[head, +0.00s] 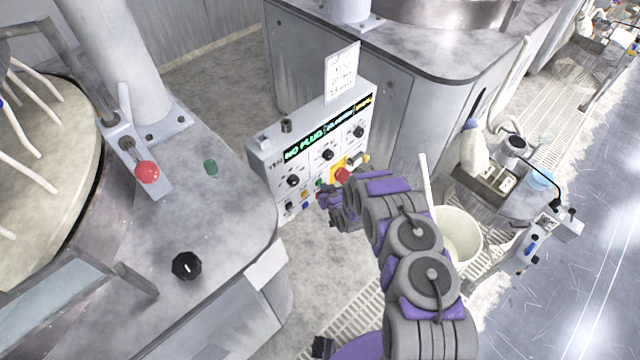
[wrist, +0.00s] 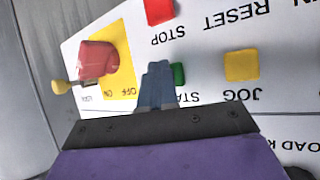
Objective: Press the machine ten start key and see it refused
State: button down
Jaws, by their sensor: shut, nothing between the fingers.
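The machine ten control panel (head: 262,155), marked "TEN", stands at the middle of the head view. Its lit display (head: 304,146) reads "NO PLUG" in green, with smaller text beside it and yellow text at the right end. In the wrist view the panel shows upside down, with the green start key (wrist: 179,74) partly hidden behind my gripper (wrist: 158,82). My gripper is shut and empty, its tips over the left part of that key. I cannot tell whether they touch it. In the head view my gripper (head: 324,200) is at the panel's lower face.
Around the start key are a red stop key (wrist: 159,11), a yellow jog key (wrist: 241,65) and a red switch (wrist: 98,60) on a yellow plate. A white bucket (head: 462,238) stands right of my arm. A red-knobbed lever (head: 147,172) stands on the left machine.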

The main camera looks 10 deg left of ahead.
jog(key=shift+s+d, duration=0.4)
jog(key=shift+d, duration=0.15)
jog(key=s+d, duration=0.1)
jog(key=d, duration=0.1)
jog(key=s+d, duration=0.2)
jog(key=shift+s+p, duration=0.1)
jog(key=shift+p, duration=0.3)
dwell(0.6)
